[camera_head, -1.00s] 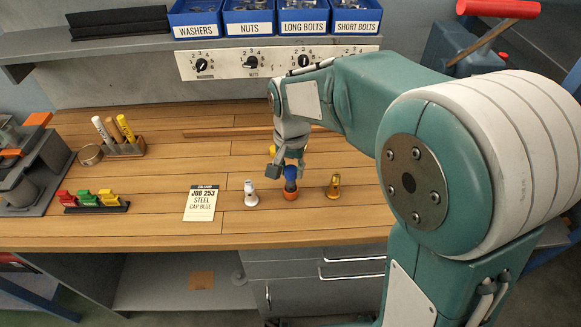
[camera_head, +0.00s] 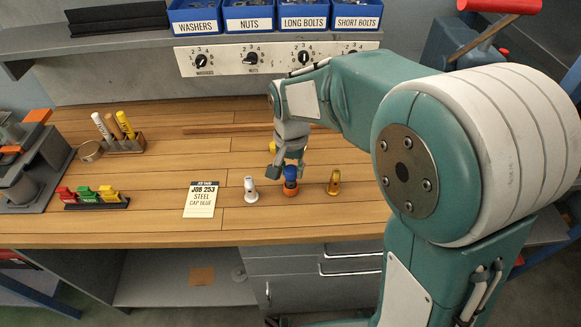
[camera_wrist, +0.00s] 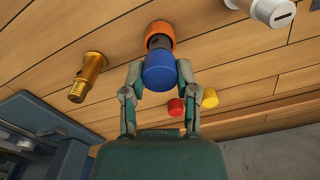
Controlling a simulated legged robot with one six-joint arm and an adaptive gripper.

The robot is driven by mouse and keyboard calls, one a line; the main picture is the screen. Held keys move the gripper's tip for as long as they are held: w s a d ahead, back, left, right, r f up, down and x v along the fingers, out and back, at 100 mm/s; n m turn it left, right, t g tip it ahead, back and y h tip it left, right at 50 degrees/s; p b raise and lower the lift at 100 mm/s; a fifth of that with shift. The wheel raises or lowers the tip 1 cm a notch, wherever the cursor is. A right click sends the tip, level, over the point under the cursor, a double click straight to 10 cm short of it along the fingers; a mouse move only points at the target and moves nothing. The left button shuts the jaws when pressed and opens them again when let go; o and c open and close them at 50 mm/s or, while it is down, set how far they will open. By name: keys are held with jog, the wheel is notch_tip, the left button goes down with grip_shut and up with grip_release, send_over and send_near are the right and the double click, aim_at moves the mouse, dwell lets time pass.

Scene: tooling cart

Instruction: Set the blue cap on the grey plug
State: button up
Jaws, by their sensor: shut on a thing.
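The blue cap (camera_head: 291,171) is between the fingers of my gripper (camera_head: 284,169), which is shut on it. The grey plug (camera_head: 290,184) stands upright in an orange base (camera_head: 290,191) directly under the cap. In the wrist view the blue cap (camera_wrist: 160,72) sits between the two fingertips of my gripper (camera_wrist: 160,76). The dark grey plug (camera_wrist: 159,43) shows between the cap and the orange base (camera_wrist: 159,31). The cap is in line with the plug's top; I cannot tell whether it is fully seated.
A white plug (camera_head: 250,191) stands left of the grey plug and a brass one (camera_head: 334,183) right of it. Red (camera_wrist: 175,107) and yellow (camera_wrist: 209,98) caps lie behind.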

jog(key=o, duration=0.8)
jog(key=o, duration=0.3)
dwell(0.3)
jog(key=shift+r, duration=3.5)
